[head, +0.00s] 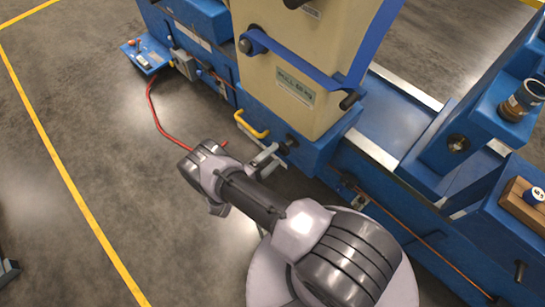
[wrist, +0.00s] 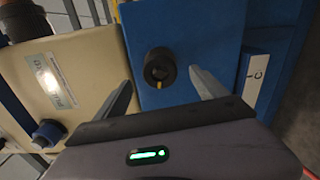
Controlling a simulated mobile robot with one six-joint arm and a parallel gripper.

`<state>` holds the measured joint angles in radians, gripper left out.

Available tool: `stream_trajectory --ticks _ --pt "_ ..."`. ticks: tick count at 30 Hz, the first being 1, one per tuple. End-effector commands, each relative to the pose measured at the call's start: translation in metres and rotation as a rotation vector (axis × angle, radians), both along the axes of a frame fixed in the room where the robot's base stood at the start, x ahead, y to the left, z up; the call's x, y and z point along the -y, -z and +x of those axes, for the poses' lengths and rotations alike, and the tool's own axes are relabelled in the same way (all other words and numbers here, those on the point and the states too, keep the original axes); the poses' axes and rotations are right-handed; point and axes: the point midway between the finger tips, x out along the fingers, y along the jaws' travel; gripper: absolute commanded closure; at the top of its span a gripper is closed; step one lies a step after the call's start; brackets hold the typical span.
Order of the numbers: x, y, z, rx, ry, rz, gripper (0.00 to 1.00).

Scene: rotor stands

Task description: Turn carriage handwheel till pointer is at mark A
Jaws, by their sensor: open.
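In the wrist view a round black knob (wrist: 160,67) with a short yellow mark on its lower rim sits on a blue face; it appears to be the carriage handwheel. My gripper (wrist: 160,78) is open, with one finger on each side of the knob and no visible contact. A white plate (wrist: 257,80) with a letter that looks like C is on the blue part at right. In the head view my gripper (head: 266,158) is at the blue carriage base (head: 310,150) under the beige column. I cannot make out mark A in either view.
The beige column (head: 300,50) with a blue strap and label rises above the carriage. A yellow handle (head: 251,125) is close to my gripper. A red cable (head: 155,110) lies on the floor.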

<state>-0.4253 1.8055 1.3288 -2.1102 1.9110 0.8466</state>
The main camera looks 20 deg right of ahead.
Motion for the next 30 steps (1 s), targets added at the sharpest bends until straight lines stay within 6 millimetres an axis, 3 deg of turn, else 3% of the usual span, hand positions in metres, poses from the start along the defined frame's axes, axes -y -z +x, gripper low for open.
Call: stream_trajectory --ticks 4,12,21,30 --pt "0.0 0.0 0.0 0.095 0.0 0.035 0.18" --pt "0.001 0.0 0.0 0.098 0.0 0.036 0.18" --pt "0.031 0.0 0.011 0.096 0.003 0.035 0.18" --pt "0.033 0.0 0.011 0.095 0.0 0.035 0.18"
